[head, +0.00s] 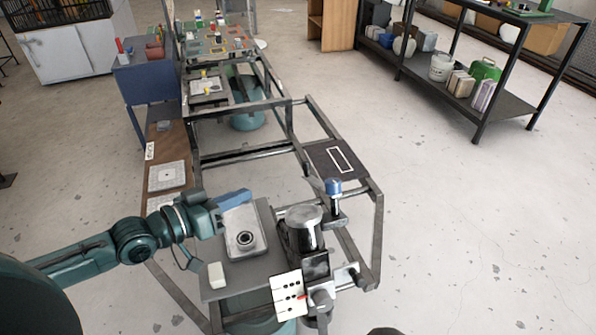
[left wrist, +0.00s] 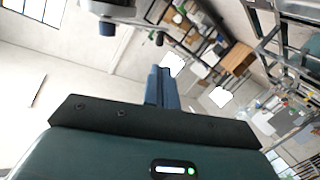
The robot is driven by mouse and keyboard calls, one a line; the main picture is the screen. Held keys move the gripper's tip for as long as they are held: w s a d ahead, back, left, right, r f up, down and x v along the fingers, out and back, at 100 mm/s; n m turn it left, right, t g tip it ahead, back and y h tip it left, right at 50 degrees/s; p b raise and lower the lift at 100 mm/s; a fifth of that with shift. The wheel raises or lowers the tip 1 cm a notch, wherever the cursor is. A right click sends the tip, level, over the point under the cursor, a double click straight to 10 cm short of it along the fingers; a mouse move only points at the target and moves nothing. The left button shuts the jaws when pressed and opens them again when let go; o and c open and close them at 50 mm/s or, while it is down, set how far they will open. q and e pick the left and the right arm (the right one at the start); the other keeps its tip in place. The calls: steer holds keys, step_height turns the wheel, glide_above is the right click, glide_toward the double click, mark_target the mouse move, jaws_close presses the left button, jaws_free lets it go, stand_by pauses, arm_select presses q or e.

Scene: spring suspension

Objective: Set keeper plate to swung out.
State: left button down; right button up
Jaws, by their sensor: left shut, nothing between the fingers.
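My left gripper (head: 236,198) is shut and empty, its blue fingers above the far-left part of a light plate with a dark round fitting (head: 245,239) on the workbench. The shut fingers also show in the left wrist view (left wrist: 162,88), pointing toward the room. A shiny metal cylinder (head: 304,226) stands right of the plate, with a blue-capped post (head: 333,188) behind it. I cannot tell which part is the keeper plate or how it is set. The left wrist view does not show it clearly. My right gripper is not in view.
A white panel with black dots and a red pointer (head: 287,294) stands at the front of the bench. A small white block (head: 216,275) lies at the left. A metal frame (head: 376,240) runs along the right. Open floor (head: 480,230) lies beyond it.

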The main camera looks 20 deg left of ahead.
arm_select(q)
glide_toward(303, 167)
steer(key=x, duration=0.5)
steer(key=shift+w+d, duration=0.25)
steer(key=shift+w, duration=0.1)
steer(key=shift+w+d+f, duration=0.2)
steer(key=shift+w+d, duration=0.1)
steer(key=shift+w, duration=0.1)
steer(key=shift+x, duration=0.8)
steer(key=shift+r, duration=0.1)
